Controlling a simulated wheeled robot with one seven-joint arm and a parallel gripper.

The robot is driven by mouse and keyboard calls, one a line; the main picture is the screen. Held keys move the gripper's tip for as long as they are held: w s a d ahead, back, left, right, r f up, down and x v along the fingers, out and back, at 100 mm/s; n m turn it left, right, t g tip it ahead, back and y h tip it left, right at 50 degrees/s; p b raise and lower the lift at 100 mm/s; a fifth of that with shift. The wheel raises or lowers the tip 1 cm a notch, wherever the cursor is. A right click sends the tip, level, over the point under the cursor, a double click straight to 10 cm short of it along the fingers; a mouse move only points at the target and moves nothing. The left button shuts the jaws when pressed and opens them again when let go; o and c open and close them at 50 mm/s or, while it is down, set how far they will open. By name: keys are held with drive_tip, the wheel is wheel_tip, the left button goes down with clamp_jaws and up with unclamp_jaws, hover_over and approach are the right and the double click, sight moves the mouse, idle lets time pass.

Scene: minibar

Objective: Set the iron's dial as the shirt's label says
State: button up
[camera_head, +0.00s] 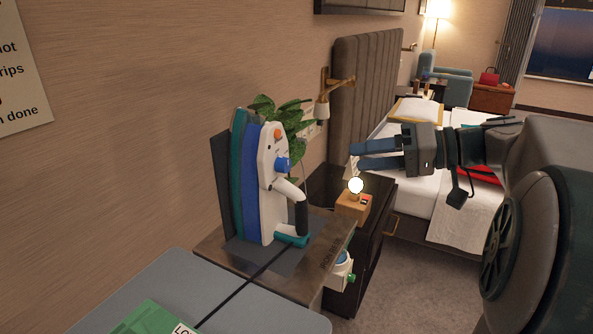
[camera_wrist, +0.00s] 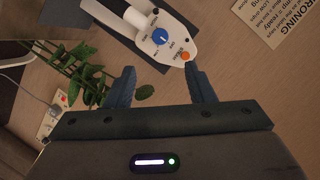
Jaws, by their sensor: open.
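The iron (camera_head: 267,190) stands upright on its heel on a dark pad, with a white body and blue and teal layers. Its blue dial (camera_head: 283,164) faces right, below an orange button (camera_head: 278,134).
A box with a glowing bulb (camera_head: 353,205) stands on the dark cabinet right of the iron. A plant (camera_head: 282,112) is behind the iron. A dark cord runs from the iron across the grey-blue board (camera_head: 190,270). An ironing notice (camera_wrist: 285,25) hangs on the wall.

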sight(288, 165)
drive_tip(key=x, duration=1.3)
drive_tip(key=shift+a, duration=0.25)
drive_tip(key=shift+c, duration=0.3)
drive_tip(key=c, duration=0.9)
